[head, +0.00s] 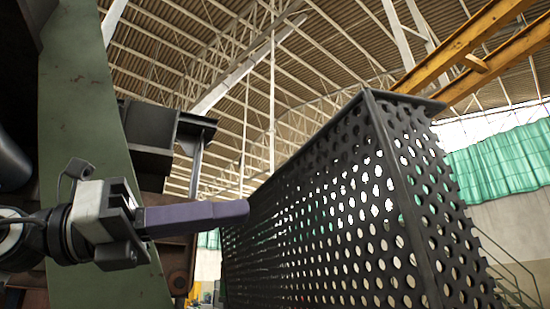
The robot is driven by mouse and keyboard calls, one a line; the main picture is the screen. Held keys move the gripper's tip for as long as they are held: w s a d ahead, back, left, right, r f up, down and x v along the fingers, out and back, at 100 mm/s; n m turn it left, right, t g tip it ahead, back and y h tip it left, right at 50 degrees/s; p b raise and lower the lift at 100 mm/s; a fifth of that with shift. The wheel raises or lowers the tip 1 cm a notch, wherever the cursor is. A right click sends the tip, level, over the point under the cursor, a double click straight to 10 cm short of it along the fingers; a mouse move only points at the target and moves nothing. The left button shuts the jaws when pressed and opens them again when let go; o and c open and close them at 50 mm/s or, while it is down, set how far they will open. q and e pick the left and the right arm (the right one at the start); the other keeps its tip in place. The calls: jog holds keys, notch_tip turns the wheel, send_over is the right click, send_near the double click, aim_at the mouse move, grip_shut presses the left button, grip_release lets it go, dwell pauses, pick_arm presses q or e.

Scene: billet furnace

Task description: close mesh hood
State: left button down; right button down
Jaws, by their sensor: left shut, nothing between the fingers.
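The mesh hood (330,205) is a dark box of perforated metal with round holes. It fills the middle and right of the head view, one corner edge towards me, and its lower end is cut off by the picture. My left gripper (240,209) comes in from the left, with its purple fingers shut and empty. The fingertips point right and overlap the hood's left edge in the picture; I cannot tell whether they touch it. My right gripper is not in view.
A green upright beam (95,150) stands at the left, behind my left wrist. Dark machine parts (160,135) and a rusty plate stand beside it. Yellow crane beams (465,45) run overhead. A green curtain (500,160) and handrails are at the far right.

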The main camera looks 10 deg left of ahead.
pick_arm(q)
jog(key=s+a+r+t+y, duration=0.2)
jog(key=s+a+r+t, duration=0.1)
jog(key=s+a+r, duration=0.25)
jog(key=p, duration=0.2)
send_near(298, 156)
jog(key=x, duration=0.5)
jog(key=shift+w+d+r+m, duration=0.15)
jog(key=shift+w+d+m, duration=0.25)
jog(key=shift+d, duration=0.15)
